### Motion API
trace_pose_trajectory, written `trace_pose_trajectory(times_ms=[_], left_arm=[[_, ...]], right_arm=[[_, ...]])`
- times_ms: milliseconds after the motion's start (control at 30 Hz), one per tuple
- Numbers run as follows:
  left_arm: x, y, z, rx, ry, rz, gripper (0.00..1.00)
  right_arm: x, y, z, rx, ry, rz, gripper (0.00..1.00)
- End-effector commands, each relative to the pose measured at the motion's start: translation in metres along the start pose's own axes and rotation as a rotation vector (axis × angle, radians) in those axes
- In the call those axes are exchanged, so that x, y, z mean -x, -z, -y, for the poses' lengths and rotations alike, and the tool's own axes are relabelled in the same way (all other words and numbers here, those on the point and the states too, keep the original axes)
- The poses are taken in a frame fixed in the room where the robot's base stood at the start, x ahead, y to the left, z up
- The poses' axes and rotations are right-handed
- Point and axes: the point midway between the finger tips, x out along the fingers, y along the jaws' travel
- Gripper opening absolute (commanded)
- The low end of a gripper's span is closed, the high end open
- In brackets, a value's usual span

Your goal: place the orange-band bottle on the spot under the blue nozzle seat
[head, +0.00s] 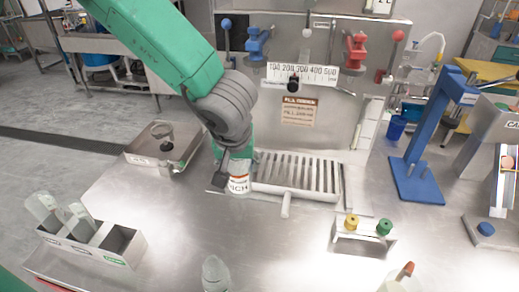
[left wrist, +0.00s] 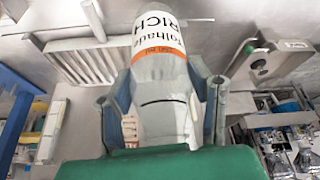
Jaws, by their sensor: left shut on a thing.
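The orange-band bottle (head: 238,186) has a white label with an orange stripe. My left gripper (head: 237,168) is shut on it, at the left end of the slatted metal tray (head: 288,190). In the left wrist view the bottle (left wrist: 160,62) sits between the two fingers (left wrist: 163,108), its label facing the camera. The blue nozzle seat (head: 257,42) is on the back panel, above and slightly right of the bottle. Whether the bottle's base touches the surface is unclear, and the spot itself cannot be made out. My right gripper is not in view.
The red nozzle seat (head: 355,48) is right of the blue one. A scale (head: 165,146) stands left of my gripper. A compartment box (head: 92,240) is front left. A small rack with yellow and green knobs (head: 364,232) and a blue press (head: 420,180) are right.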

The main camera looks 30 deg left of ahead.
Motion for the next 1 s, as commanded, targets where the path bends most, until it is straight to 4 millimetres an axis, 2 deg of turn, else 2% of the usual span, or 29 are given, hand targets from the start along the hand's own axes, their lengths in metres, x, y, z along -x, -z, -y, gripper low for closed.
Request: trace_pose_trajectory(times_ms=[33,300,600,667,733,933,1000], left_arm=[[-0.005,0.014,-0.003,0.006,0.001,0.0,0.28],[-0.035,0.082,-0.016,0.007,0.0,0.003,0.28],[-0.062,0.147,-0.031,0.005,0.0,0.001,0.28],[-0.066,0.156,-0.032,0.003,0.0,0.001,0.28],[-0.077,0.148,-0.032,-0.002,0.002,0.004,0.28],[-0.091,0.141,-0.033,-0.002,0.002,0.002,0.28],[-0.102,0.136,-0.032,-0.002,0.003,0.003,0.28]], right_arm=[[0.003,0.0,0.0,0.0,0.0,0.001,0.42],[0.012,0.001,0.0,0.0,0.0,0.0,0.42],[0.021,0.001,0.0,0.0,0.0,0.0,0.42],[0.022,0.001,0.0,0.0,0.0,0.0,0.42],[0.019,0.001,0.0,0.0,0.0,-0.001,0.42],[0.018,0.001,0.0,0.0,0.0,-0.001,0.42],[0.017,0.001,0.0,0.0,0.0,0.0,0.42]])
